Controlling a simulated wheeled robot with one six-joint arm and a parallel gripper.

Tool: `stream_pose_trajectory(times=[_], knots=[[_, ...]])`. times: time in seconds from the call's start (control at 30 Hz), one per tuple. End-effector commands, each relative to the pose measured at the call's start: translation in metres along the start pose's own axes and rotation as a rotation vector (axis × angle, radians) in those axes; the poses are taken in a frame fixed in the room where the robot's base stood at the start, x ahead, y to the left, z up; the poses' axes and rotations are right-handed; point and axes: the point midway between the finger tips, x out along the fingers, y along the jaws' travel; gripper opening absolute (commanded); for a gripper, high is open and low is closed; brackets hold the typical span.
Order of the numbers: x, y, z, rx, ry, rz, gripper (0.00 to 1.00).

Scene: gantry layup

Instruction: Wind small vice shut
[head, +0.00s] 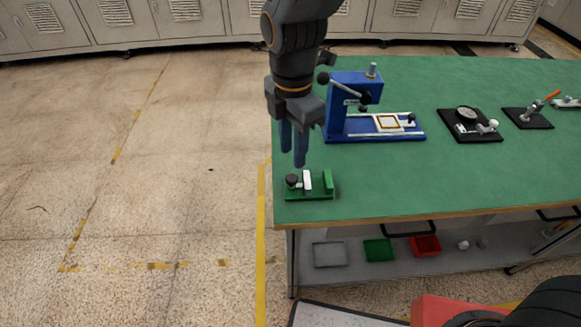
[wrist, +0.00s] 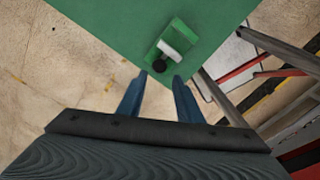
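The small vice (head: 322,188) is green, with a white jaw block and a black knob (head: 292,181) on its left end. It sits at the near left corner of the green table. In the wrist view the vice (wrist: 178,37) lies beyond my fingertips, with its knob (wrist: 159,66) facing them. A gap shows between the white block and the green end jaw. My gripper (head: 293,160) hangs above and behind the knob, fingers pointing down. In the wrist view my gripper (wrist: 161,78) has its two blue fingers apart, with nothing between them.
A blue press (head: 350,105) with a lever stands behind the vice. Black fixture plates (head: 470,138) lie farther right on the green table (head: 420,180). A shelf below holds a grey tray (head: 329,254), a green bin (head: 379,250) and a red bin (head: 425,245). Open floor lies left.

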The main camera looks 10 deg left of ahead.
Motion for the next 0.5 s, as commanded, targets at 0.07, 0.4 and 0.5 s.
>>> stream_pose_trajectory(times=[0.07, 0.4, 0.5], knots=[[0.004, 0.001, -0.004, -0.024, 0.000, -0.002, 0.32], [0.051, 0.000, -0.003, -0.023, 0.000, -0.004, 0.32], [0.063, 0.001, -0.003, -0.023, 0.000, -0.003, 0.32]])
